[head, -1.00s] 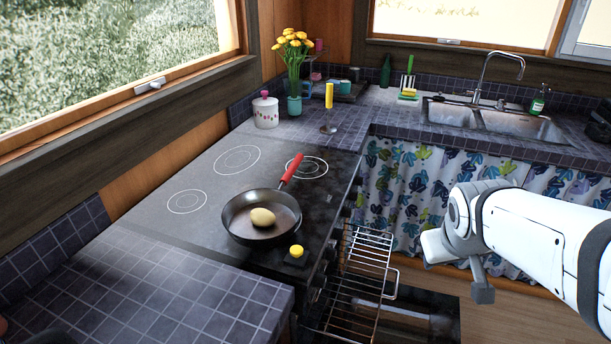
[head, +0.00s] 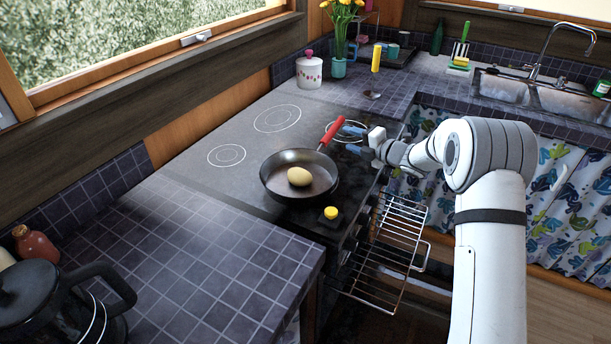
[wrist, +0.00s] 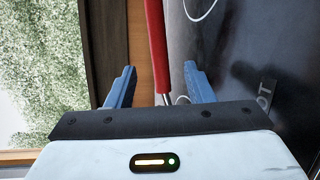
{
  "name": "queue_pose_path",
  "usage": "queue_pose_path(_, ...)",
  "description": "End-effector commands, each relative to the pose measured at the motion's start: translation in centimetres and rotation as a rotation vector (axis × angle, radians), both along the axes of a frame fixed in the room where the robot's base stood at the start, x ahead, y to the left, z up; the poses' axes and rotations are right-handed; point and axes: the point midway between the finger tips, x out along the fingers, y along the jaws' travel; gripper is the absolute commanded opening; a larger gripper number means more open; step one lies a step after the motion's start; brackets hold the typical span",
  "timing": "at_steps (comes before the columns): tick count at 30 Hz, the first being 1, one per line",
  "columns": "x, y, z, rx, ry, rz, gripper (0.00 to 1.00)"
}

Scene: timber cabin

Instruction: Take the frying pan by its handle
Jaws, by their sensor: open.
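The black frying pan (head: 280,187) sits on the front burner area of the stove with a potato-like yellow item (head: 299,176) in it. Its red handle (head: 333,132) points to the back right and tilts upward. My gripper (head: 352,139) is open beside the handle, on its right in the head view. The pan's bowl is outside the wrist view.
A yellow-topped object (head: 331,213) stands on the stove's front edge. A pulled-out wire rack (head: 398,235) juts below my arm. A white canister (head: 309,72), a flower vase (head: 339,67) and a spoon (head: 372,95) stand or lie behind. A black kettle (head: 50,300) is at the lower left.

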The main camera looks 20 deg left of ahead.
Motion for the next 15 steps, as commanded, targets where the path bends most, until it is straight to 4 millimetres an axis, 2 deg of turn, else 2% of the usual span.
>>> queue_pose_path(5,-0.1,1.5,-0.8,0.001,-0.023,0.051,0.48)
queue_pose_path(15,1.5,5.5,-1.0,0.000,-0.022,0.051,0.48)
